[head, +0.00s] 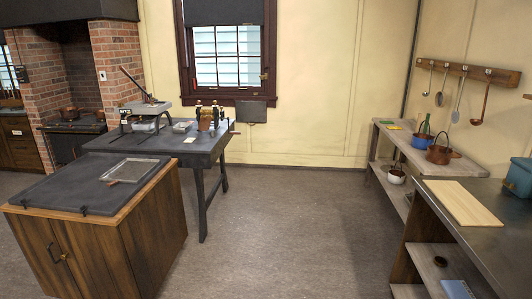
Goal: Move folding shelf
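A small dark grey panel (251,111) is on the back wall at the lower right of the window. It looks like the folding shelf and seems to hang flat against the wall, but it is too small to be sure. Neither my left nor my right gripper is in the head view.
A dark table (205,149) with a scale-like device stands below the window. A wooden cabinet (150,226) is front left. A grey counter (493,222) and a shelf unit with pots (377,179) line the right. The floor (290,225) between is clear.

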